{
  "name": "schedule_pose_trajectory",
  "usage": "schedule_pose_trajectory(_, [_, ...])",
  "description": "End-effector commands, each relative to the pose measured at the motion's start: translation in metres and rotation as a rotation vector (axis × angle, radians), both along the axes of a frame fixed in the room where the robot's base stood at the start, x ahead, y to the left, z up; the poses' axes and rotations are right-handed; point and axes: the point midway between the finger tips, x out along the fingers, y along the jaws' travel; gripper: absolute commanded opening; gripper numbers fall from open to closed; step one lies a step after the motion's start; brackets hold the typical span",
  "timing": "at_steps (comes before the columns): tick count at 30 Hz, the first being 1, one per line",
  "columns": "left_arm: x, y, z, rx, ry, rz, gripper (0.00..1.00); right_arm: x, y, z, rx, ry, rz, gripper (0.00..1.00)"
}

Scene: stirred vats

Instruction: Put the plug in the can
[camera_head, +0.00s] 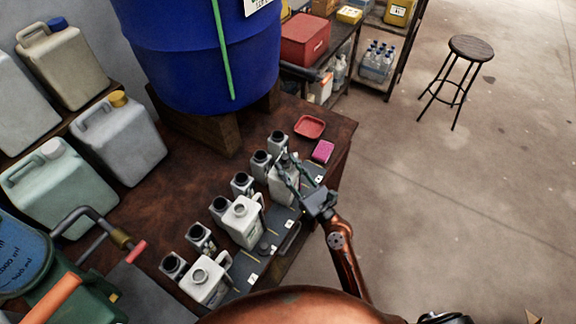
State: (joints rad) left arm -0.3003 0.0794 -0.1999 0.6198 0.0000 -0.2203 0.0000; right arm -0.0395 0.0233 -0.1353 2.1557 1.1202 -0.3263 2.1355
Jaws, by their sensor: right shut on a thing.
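Three white cans stand in a row on the brown bench: a near can (205,281), a middle can (242,222) and a far can (281,188). My right gripper (288,164) is at the far can, its fingers reaching over the can's top. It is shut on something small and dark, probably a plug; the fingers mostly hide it. I cannot tell whether it is in the can's mouth or above it. A dark round piece (262,248), perhaps another plug, lies beside the middle can. My left gripper is not in view.
Several small grey bottles with dark tops (220,208) stand left of the cans. A red dish (309,127) and a pink block (323,151) lie beyond. A blue vat (190,50) rises behind, and large jugs (120,140) stand left. Open floor lies right.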

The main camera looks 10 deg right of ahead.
Motion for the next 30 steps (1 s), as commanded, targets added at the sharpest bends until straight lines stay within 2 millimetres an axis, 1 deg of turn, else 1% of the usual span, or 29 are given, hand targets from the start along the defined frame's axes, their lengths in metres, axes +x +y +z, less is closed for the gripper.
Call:
schedule_pose_trajectory(1, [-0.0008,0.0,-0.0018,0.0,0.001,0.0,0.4,-0.0011,0.0019,-0.0181,-0.008,0.029,0.009,0.15])
schedule_pose_trajectory(20, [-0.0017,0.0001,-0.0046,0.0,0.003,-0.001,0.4,-0.0012,0.0021,-0.0228,-0.009,0.03,0.01,0.16])
schedule_pose_trajectory(21, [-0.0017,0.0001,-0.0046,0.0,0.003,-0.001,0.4,-0.0013,0.0022,-0.0228,-0.009,0.03,0.01,0.31])
schedule_pose_trajectory(27, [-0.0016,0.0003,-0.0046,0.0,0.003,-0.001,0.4,-0.0011,0.0015,-0.0228,-0.009,0.03,0.009,0.45])
schedule_pose_trajectory(30, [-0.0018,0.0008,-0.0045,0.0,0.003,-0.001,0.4,-0.0009,0.001,-0.0226,-0.009,0.029,0.006,0.5])
